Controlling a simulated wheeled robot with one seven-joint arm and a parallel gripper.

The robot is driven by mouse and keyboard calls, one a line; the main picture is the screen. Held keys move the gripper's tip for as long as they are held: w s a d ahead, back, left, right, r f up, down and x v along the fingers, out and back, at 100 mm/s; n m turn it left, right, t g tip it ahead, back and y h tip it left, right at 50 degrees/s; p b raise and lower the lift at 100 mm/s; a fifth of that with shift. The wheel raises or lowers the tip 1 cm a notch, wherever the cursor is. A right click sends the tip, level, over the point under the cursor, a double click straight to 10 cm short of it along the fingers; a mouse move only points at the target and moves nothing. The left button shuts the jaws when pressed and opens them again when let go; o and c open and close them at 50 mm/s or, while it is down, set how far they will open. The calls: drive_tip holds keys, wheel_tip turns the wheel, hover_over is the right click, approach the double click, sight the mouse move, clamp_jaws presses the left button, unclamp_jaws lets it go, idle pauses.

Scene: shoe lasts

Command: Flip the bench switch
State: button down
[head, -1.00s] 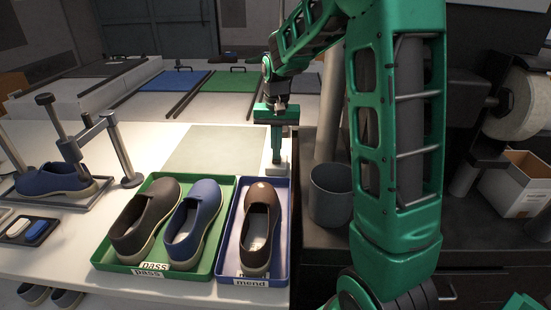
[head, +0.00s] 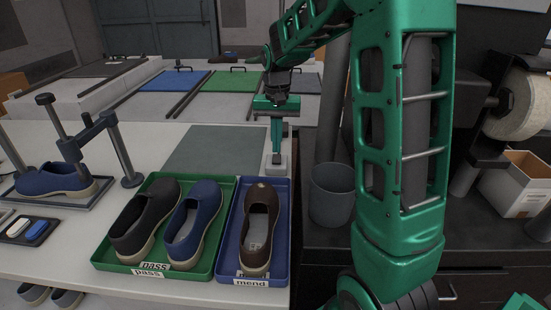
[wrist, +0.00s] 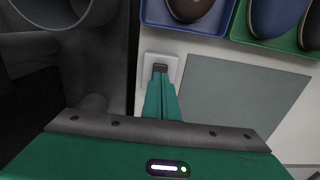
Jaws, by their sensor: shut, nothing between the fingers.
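The bench switch (head: 284,168) is a small pale plate at the right edge of the bench, beyond the mend tray. In the wrist view the switch plate (wrist: 145,66) shows with a dark rocker at its middle. My gripper (head: 276,158) is shut and empty, pointing down with its fingertips at the switch. In the wrist view my gripper (wrist: 161,78) covers part of the plate; the tips look to be on or just above the rocker, and contact cannot be told.
A green pass tray (head: 226,235) holds a black and a blue shoe. A blue mend tray (head: 283,240) with a brown shoe stands nearer than the switch. A grey mat (head: 215,150) lies left of it. A dark cup (head: 330,195) stands to the right.

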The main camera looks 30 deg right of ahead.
drive_tip(key=shift+r, duration=1.95)
drive_tip(key=s+d+f, duration=0.1)
drive_tip(key=s, duration=1.5)
drive_tip(key=s+d+f, duration=0.1)
drive_tip(key=s+f, duration=0.1)
drive_tip(key=s, duration=1.4)
drive_tip(key=shift+s+d+f, duration=0.15)
drive_tip(key=shift+s+d, duration=0.05)
drive_tip(key=shift+s, duration=0.2)
wheel_tip(320, 180, up, 10)
drive_tip(key=t+h, duration=0.2)
drive_tip(key=t, duration=0.1)
hover_over(277, 160)
drive_tip(key=a, duration=0.1)
drive_tip(key=shift+s, duration=0.3)
